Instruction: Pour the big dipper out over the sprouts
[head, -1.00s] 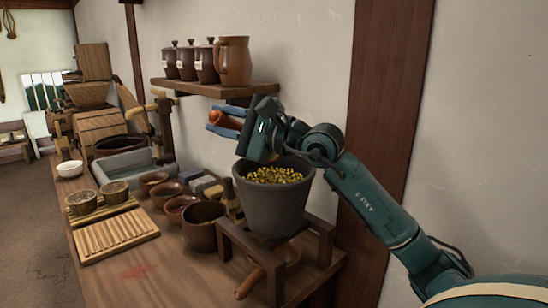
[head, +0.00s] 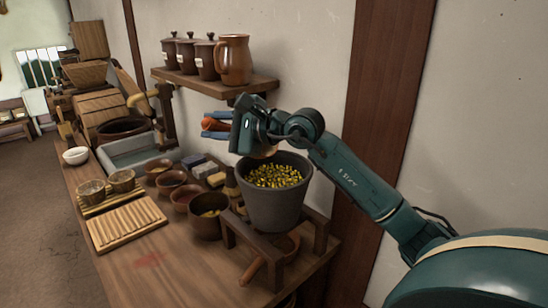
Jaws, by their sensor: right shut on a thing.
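The sprouts (head: 274,176) are a yellow-green heap in a grey pot (head: 276,205), which stands on a wooden stand (head: 318,235) at the table's right end. My right gripper (head: 214,124) is just above and behind the pot's left side, its blue fingers pointing left. It is shut on an orange-brown rounded piece, which looks like the handle of the big dipper (head: 211,124). A tan rounded part shows under the wrist at the pot's back rim; I cannot tell whether it belongs to the dipper. The dipper's contents are hidden. My left gripper is out of view.
A shelf (head: 214,83) with lidded jars and a brown jug (head: 234,60) hangs just above the gripper. Several brown bowls (head: 208,226) stand left of the pot. A brown handled vessel (head: 262,262) lies under the stand. The front of the table is clear.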

